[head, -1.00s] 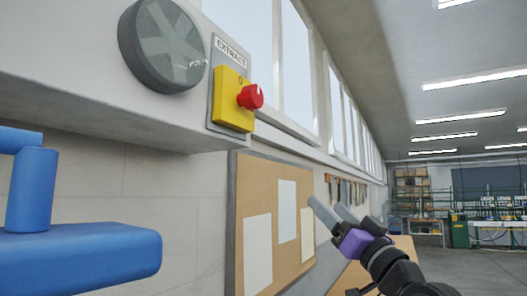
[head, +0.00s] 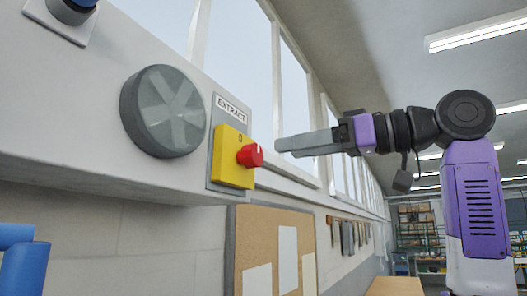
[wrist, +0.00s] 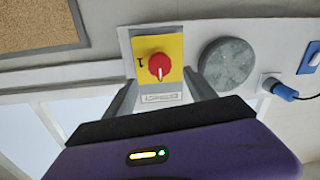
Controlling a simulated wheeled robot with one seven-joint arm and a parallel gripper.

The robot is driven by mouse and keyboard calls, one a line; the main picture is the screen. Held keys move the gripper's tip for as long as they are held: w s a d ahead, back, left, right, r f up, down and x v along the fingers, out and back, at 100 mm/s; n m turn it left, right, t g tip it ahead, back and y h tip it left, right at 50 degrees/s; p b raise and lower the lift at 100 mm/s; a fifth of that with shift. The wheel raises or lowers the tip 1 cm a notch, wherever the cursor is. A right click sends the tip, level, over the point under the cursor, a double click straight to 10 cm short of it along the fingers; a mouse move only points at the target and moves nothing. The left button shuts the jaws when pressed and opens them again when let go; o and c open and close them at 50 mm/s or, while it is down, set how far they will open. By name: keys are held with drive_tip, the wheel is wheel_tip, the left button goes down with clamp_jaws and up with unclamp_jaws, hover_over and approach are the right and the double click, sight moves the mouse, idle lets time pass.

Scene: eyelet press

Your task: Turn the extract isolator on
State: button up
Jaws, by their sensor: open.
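The extract isolator is a yellow plate (head: 229,167) with a red knob (head: 250,156), under an EXTRACT label (head: 231,105). A 0 shows at the plate's top in the head view. In the wrist view the plate (wrist: 171,45) appears inverted, with a 1 mark left of the red knob (wrist: 159,66). The knob's white line points towards the label, the 0 side. My gripper (head: 282,145) is level, just right of the knob in the head view. In the wrist view its open fingers (wrist: 162,92) flank the knob's line, empty; contact is not visible.
A round grey disc (head: 163,111) sits left of the isolator on the pale housing (head: 50,115). A blue connector (wrist: 281,90) shows beyond it in the wrist view. A pinboard (head: 256,225) hangs below, and windows (head: 235,50) are above.

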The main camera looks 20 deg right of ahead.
sight(258, 155)
drive_tip(key=p+x, duration=0.2)
drive_tip(key=x, duration=0.4)
drive_tip(key=shift+w+a, duration=0.4)
drive_tip(key=shift+w, duration=0.1)
drive_tip(key=c, duration=1.4)
